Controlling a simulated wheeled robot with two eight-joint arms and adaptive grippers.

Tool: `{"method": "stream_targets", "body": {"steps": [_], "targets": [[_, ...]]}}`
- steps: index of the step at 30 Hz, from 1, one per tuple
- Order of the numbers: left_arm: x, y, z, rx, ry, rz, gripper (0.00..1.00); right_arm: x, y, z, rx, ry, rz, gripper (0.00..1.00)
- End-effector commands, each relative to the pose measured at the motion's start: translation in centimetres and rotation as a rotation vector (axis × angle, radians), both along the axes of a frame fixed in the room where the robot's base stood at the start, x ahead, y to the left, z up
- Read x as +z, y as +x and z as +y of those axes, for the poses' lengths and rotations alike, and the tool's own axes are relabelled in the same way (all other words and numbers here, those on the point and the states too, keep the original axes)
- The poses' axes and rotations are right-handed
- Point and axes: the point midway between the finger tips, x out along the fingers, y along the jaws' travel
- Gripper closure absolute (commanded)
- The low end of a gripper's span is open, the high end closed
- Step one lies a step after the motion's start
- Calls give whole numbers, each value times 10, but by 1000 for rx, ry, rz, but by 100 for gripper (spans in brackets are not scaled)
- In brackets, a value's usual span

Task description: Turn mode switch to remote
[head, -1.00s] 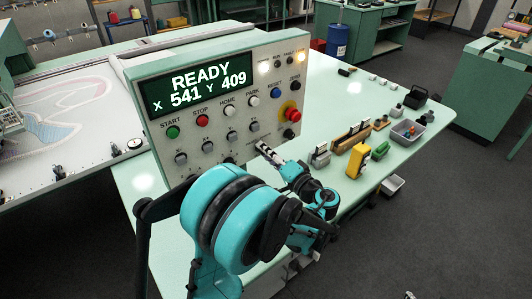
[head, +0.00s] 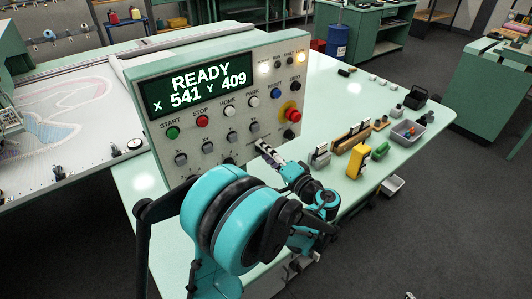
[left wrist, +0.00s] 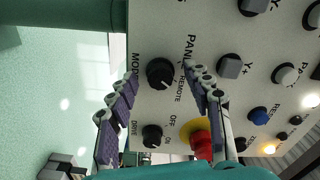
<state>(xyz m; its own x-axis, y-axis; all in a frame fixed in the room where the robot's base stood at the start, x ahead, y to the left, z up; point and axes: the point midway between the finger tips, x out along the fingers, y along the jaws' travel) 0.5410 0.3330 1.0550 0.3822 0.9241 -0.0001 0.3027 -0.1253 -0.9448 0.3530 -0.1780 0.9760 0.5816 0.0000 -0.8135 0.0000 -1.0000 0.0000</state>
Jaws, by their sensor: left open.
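The mode switch (left wrist: 160,73) is a round black knob on the pale control panel (head: 205,150), with the words MODE, PANEL and REMOTE around it in the left wrist view. I cannot tell clearly which way its pointer is turned. My left gripper (left wrist: 161,72) is open, with one finger on each side of the knob; I cannot tell whether they touch it. In the head view my left gripper (head: 267,152) is at the panel's lower right and hides the knob. A small pale part at the bottom edge (head: 409,296) may be my right gripper.
The black drive switch (left wrist: 152,134) is just below the mode switch in the left wrist view. The red emergency stop button (head: 292,115) on its yellow base is close to my left gripper. A yellow meter (head: 357,162) and a grey bin (head: 407,131) stand on the table to the right.

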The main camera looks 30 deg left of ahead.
Motion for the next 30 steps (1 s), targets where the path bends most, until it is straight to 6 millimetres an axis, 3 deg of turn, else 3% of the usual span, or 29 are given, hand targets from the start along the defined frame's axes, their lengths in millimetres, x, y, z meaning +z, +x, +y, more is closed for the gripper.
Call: {"method": "stream_targets", "body": {"steps": [18, 30], "targets": [[0, -41, -101, -4, 0, 0, 50, 0, 0, 0, 0, 0, 0, 60], [0, -45, -110, 0, 0, 0, 50, 0, 0, 0, 0, 0, 0, 60]]}}
